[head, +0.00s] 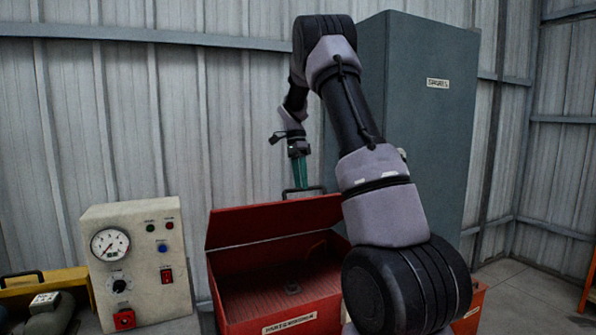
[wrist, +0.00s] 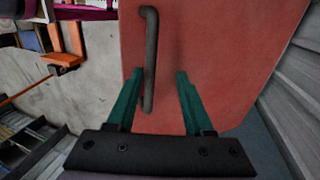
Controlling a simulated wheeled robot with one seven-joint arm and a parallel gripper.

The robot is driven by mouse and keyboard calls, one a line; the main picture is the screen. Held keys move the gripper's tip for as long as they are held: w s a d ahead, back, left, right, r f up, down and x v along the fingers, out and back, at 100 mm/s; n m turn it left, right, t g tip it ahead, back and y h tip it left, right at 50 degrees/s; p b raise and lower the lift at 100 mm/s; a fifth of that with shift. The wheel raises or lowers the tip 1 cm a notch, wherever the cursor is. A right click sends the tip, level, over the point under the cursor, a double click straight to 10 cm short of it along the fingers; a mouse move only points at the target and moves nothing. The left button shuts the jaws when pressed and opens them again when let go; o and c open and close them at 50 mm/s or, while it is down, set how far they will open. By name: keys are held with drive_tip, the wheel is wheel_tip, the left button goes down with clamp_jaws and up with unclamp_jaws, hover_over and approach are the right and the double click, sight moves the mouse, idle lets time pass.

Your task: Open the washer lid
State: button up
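The washer is a red box (head: 285,325) with a pale label on its front. Its red lid (head: 270,222) stands raised at the back, and the red inside shows. A dark bar handle (head: 303,190) is at the lid's upper edge. In the wrist view the lid (wrist: 215,45) fills the middle, with the handle (wrist: 149,55) on its face. My gripper (head: 301,185) is above the lid by the handle. In the wrist view its green fingers (wrist: 160,74) are apart, with the handle in line between them, nearer the left finger. Contact cannot be told.
A beige control box (head: 137,265) with a gauge and buttons stands left of the washer. A yellow toolbox (head: 45,283) is at the far left. A tall grey cabinet (head: 430,130) stands behind my arm. Open floor (head: 520,295) shows at the right.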

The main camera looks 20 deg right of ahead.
drive_tip(key=w+r, duration=0.7)
drive_tip(key=r, duration=0.2)
drive_tip(key=shift+w+r, duration=0.2)
drive_tip(key=shift+r, duration=0.05)
idle(0.8)
drive_tip(key=shift+s+a+r, duration=0.1)
idle(0.4)
